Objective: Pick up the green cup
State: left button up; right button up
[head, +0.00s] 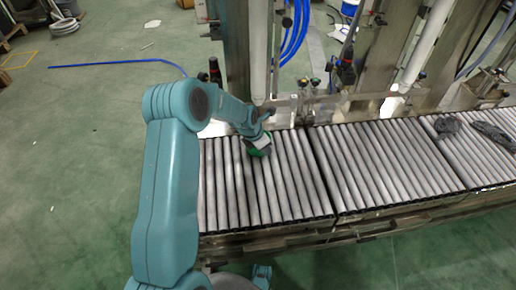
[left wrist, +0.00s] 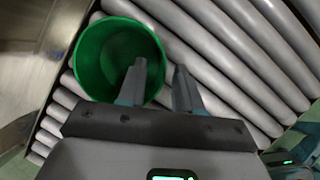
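A green cup (left wrist: 92,52) stands open-mouthed on the grey rollers in the left wrist view. It also shows in the head view as a small green patch (head: 263,152), mostly hidden by my left gripper. My left gripper (left wrist: 160,68) is open, with its fingers apart. One finger overlaps the cup's opening and the other lies outside its right rim, so the near right wall shows between them. I cannot tell whether either finger touches the cup. My right gripper is not in view.
The roller conveyor (head: 352,180) runs to the right, mostly bare. Dark crumpled items (head: 492,134) lie at its far right. Metal posts and fittings (head: 345,72) stand behind it. A blue hose (head: 120,64) lies on the green floor at left.

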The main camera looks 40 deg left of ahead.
pick_arm(q)
jog(key=shift+w+f, duration=0.25)
jog(key=shift+f, duration=0.3)
grip_shut()
jog(key=shift+s+r, duration=0.1)
jog(key=shift+r, duration=0.15)
